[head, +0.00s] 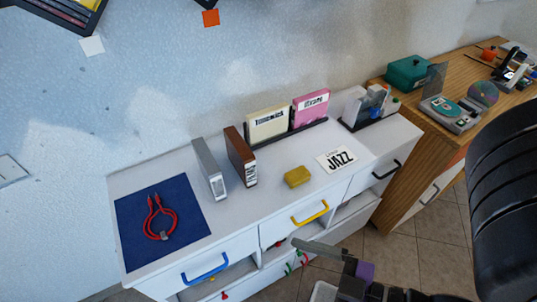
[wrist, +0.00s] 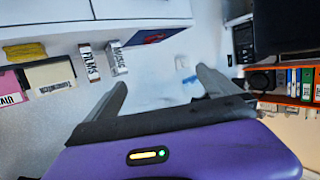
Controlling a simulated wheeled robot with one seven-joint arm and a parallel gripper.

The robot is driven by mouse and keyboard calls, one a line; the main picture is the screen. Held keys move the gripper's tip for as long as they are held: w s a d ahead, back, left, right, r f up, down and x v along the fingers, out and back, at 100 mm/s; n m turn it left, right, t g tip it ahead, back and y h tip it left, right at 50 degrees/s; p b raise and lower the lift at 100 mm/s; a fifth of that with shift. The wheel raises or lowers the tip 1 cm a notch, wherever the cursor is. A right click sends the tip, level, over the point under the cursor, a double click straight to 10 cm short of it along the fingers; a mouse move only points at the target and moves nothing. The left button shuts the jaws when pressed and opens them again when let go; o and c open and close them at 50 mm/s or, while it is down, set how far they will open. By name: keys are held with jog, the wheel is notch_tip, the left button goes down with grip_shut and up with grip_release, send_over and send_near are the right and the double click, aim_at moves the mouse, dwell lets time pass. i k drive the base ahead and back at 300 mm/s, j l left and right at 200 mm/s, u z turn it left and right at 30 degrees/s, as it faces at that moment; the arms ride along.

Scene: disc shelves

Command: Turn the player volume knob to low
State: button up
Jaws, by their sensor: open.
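My gripper (head: 306,264) is at the bottom of the head view, low in front of the white cabinet and well away from the player. In the wrist view my gripper (wrist: 160,80) has its two grey fingers spread apart, with nothing between them. The player is not recognisable in the wrist view.
A teal box (head: 408,73) stands behind the player. Tiled floor (head: 425,245) is free before the desk.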

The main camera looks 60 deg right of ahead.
aim_at(474, 114)
jog(key=l+z, duration=0.2)
jog(key=z, duration=2.5)
